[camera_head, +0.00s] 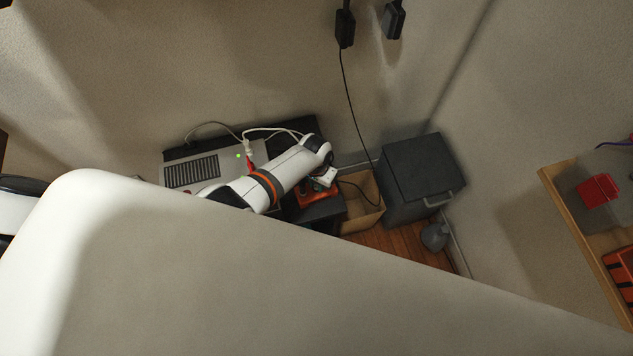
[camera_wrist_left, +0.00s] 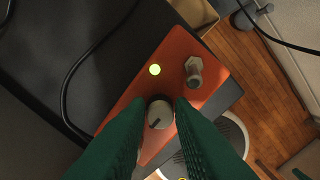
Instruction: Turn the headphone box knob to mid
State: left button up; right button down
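The orange headphone box (camera_wrist_left: 180,45) shows in the left wrist view with a grey round knob (camera_wrist_left: 160,113), a lit green-yellow lamp and a metal jack with a hex nut (camera_wrist_left: 194,70). A dark mark on the knob points to its lower left. The green fingers of my left gripper (camera_wrist_left: 160,106) stand on either side of the knob and look closed against it. In the head view the orange box (camera_head: 318,197) is partly hidden by my left wrist and gripper (camera_head: 325,178). My right gripper is not in view.
A grey device (camera_head: 200,172) with a vent and green light stands left of the box. A cardboard box (camera_head: 362,217) and a dark cabinet (camera_head: 420,168) stand to its right. Cables run nearby. A wooden shelf (camera_head: 570,220) is at far right. My white arm covers the foreground.

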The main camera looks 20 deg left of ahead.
aim_at(315, 185)
pick_arm(q)
jog(key=shift+o, duration=0.2)
jog(key=shift+r, duration=0.35)
notch_tip(315, 185, up, 11)
jog(key=p, duration=0.3)
jog(key=shift+a, duration=0.15)
jog(key=shift+r, duration=0.1)
